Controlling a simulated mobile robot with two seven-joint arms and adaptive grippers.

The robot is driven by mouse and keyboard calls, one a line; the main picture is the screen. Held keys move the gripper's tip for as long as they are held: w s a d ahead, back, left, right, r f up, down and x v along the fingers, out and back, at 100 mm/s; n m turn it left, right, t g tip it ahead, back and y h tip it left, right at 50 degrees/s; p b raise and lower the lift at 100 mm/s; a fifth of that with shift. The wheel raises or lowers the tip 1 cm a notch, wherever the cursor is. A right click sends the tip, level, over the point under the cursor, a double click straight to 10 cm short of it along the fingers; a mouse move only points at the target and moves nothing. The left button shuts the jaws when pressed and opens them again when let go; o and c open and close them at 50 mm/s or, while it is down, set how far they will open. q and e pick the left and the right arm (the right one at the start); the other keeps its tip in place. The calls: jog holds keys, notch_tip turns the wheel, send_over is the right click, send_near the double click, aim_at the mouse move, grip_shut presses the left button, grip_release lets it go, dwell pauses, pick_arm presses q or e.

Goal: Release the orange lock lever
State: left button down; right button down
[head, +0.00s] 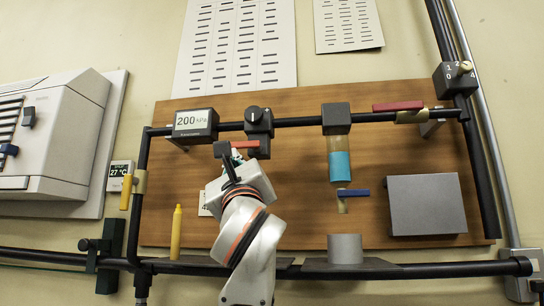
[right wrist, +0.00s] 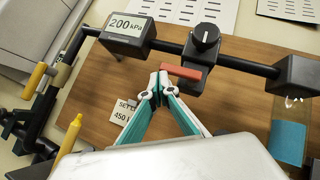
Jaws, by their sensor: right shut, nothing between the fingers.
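The orange lock lever (head: 246,144) is a short orange-red bar on the black block under the dial knob (head: 254,114). In the right wrist view the lever (right wrist: 181,71) lies roughly level, tilted slightly down to the right, just above and right of the fingertips. My right gripper (head: 236,158) is shut and empty, its teal fingers pinched together just below the lever's left part. In the right wrist view the gripper (right wrist: 158,84) points up toward the lever; I cannot tell whether it touches. My left gripper is not in view.
A 200 kPa display (head: 195,123) sits left of the knob. Other valves have a red handle (head: 398,106), a blue handle (head: 355,193) and a yellow handle (head: 126,192). A yellow marker (head: 177,232) and grey cylinder (head: 345,249) stand below.

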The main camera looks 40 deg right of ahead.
jog(key=shift+f, duration=0.15)
jog(key=s+a, duration=0.5)
jog(key=s, duration=0.6)
jog(key=shift+s+a+f, duration=0.15)
jog(key=shift+s+f, duration=0.15)
jog(key=shift+s, duration=0.05)
dwell(0.4)
